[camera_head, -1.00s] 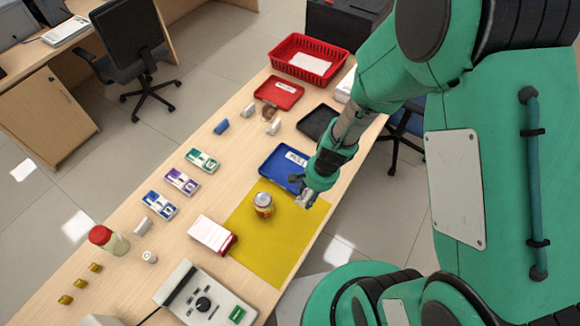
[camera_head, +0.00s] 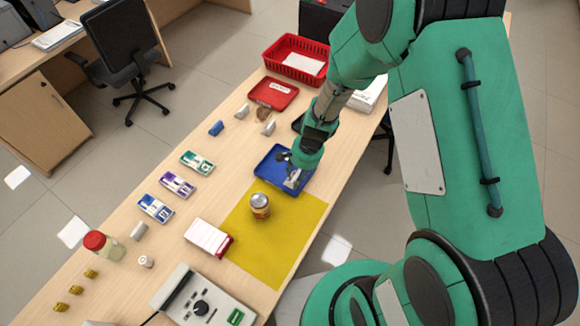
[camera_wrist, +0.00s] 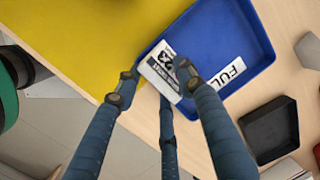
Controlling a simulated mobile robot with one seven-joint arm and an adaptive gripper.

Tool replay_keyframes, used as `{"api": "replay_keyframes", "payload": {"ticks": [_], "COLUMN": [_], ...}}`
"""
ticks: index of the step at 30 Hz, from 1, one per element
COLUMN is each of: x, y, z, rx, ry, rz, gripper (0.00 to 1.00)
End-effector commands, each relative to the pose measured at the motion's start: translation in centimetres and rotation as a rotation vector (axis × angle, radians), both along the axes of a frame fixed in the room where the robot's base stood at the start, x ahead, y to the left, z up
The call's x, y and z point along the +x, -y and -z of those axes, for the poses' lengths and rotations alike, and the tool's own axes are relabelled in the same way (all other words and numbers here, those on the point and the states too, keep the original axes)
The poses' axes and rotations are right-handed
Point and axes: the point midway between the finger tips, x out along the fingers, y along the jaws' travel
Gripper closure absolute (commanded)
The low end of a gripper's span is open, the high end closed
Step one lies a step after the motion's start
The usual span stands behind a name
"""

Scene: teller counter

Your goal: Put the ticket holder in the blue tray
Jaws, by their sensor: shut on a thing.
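The blue tray (camera_head: 264,172) lies on the counter just beyond the yellow mat. It fills the upper middle of the wrist view (camera_wrist: 225,35), with a white label lettered in black on its floor. My gripper (camera_head: 293,180) is over the tray's near right part in the head view. Its fingers are shut on the ticket holder (camera_wrist: 160,72), a small pale piece with black print, which also shows at the fingertips in the head view (camera_head: 292,181). In the wrist view the holder overlaps the tray's near left corner. I cannot tell whether it touches the tray.
A yellow mat (camera_head: 285,235) with a can (camera_head: 260,205) lies beside the tray. A black tray (camera_wrist: 270,130) is on the other side, partly hidden by my arm in the head view. A red tray (camera_head: 273,93) and red basket (camera_head: 298,60) stand farther back.

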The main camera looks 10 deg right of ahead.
Motion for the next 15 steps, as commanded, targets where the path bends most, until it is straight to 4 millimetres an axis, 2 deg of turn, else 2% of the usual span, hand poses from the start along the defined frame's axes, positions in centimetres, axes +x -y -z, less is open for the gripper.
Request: {"api": "replay_keyframes", "payload": {"ticks": [9,15], "x": [5.6,7.4], "y": [-0.6,-0.7], "z": [0.7,0.7], "rx": [0.000,0.000], "ry": [0.000,0.000], "rz": [-0.001,-0.001], "gripper": [0.88,0.88]}}
